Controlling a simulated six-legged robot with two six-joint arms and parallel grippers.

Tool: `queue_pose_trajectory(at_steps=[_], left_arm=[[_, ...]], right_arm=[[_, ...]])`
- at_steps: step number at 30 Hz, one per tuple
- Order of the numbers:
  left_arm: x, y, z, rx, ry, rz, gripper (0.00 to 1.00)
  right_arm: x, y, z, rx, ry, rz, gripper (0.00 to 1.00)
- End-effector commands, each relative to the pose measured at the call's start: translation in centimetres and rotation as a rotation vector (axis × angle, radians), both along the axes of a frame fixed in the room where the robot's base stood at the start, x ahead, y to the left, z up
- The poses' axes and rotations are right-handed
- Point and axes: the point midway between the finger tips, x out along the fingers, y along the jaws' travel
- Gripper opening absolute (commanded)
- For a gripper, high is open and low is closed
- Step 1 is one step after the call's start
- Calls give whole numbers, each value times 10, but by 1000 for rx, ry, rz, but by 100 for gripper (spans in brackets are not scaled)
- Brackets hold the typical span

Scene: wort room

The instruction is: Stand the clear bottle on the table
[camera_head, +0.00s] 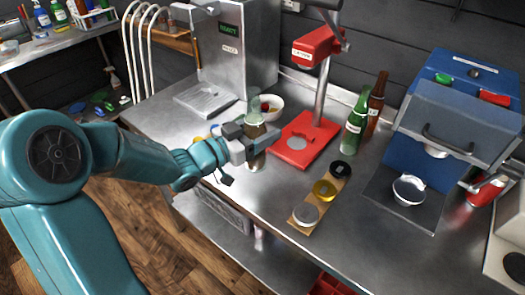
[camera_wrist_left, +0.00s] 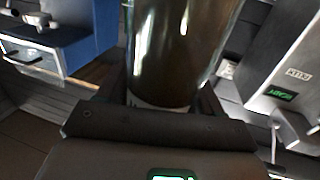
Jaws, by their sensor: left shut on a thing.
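The clear bottle (camera_head: 254,117) is upright in the head view, over the middle of the metal table (camera_head: 262,205). My left gripper (camera_head: 250,144) is shut around its middle, with the neck above the fingers and the lower end below. I cannot tell whether its base touches the table. In the left wrist view the bottle (camera_wrist_left: 180,45) fills the space between the fingers and looks dark and glossy. My right gripper is not in view.
A red press stand (camera_head: 300,140) and a white bowl (camera_head: 273,108) are close by. Green (camera_head: 355,127) and brown (camera_head: 376,100) bottles stand to the right. A wooden strip (camera_head: 322,199) with round lids lies in front. A blue machine (camera_head: 445,125) is farther right.

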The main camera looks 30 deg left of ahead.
Motion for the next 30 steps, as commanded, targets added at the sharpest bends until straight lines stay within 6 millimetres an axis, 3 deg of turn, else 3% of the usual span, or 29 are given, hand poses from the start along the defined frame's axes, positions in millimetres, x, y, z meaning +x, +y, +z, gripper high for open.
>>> queue_pose_trajectory(at_steps=[14, 27, 28, 30], left_arm=[[0, -2, -61, -2, -3, -1, 11], [0, -1, -67, 1, -6, 0, 11], [0, -2, -68, 0, -2, -1, 69], [0, -2, -67, 0, -2, -1, 92]], right_arm=[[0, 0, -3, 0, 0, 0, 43], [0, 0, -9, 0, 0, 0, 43], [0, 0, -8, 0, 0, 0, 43], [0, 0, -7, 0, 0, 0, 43]])
